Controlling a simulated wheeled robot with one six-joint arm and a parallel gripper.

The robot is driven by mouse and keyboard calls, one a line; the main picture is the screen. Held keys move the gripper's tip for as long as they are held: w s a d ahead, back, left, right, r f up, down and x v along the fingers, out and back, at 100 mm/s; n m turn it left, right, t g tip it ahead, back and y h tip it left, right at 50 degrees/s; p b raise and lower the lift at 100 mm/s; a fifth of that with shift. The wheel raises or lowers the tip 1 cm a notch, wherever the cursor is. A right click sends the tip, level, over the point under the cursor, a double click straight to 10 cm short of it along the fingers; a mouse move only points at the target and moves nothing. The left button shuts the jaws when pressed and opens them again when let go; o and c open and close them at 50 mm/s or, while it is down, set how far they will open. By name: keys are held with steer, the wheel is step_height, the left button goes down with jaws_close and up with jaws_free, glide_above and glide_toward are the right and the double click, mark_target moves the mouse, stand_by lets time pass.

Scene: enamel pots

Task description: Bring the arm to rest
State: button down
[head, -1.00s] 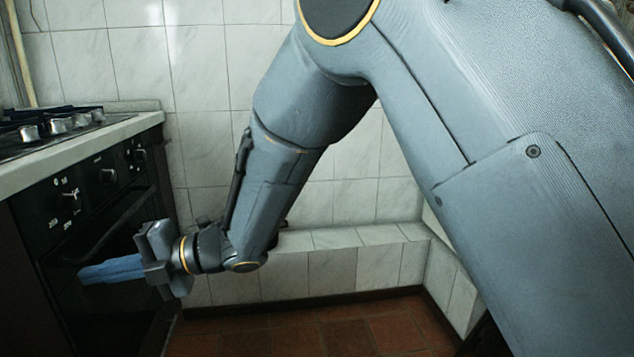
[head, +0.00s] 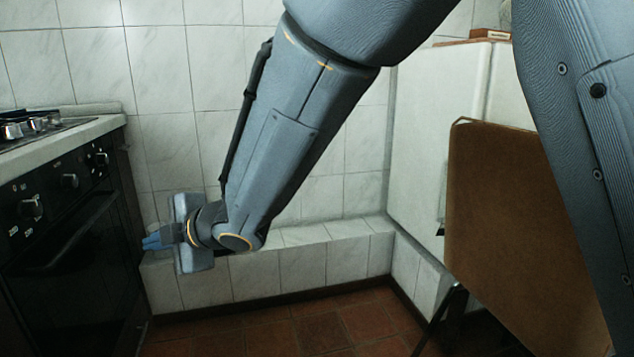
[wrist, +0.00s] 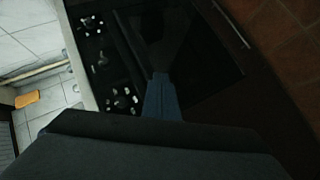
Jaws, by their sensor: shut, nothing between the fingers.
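My gripper (head: 152,241) is at the lower left in the head view, at the end of my bent arm. Its blue fingers are shut together with nothing between them and point left toward the black oven front (head: 70,240). In the wrist view my shut fingers (wrist: 161,98) stand out against the dark oven door. I cannot tell the exact gap between fingertips and oven. No pot shows in the current views.
The stove top (head: 35,125) with its knobs is at the left. A low tiled ledge (head: 300,260) runs along the white tiled wall. A brown chair back (head: 520,220) stands at the right, before a white cabinet (head: 415,140). Red floor tiles (head: 290,325) lie clear below.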

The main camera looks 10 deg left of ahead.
steer(key=d+f+m+t+h, duration=0.3)
steer(key=d+m+h, duration=0.75)
steer(key=d, duration=1.15)
steer(key=s+d+f+m+g, duration=0.2)
steer(key=s+d+m+g, duration=0.2)
steer(key=s+d+m, duration=0.4)
steer(key=s+d+f+m+g, duration=0.2)
steer(key=s+d+m+g, duration=0.15)
steer(key=s+d, duration=0.5)
steer(key=d+r+m+h+p, duration=0.1)
steer(key=d+r+m+p, duration=0.2)
steer(key=d+r+p, duration=0.6)
steer(key=s+d+r+m+h+p, duration=0.1)
steer(key=d+r+m+p, duration=0.2)
steer(key=d+r+p, duration=0.6)
step_height(320, 180, up, 8)
steer(key=p, duration=1.5)
steer(key=shift+s+d+r+t, duration=0.15)
steer(key=shift+d+r+t, duration=0.05)
steer(key=shift+d+t, duration=0.2)
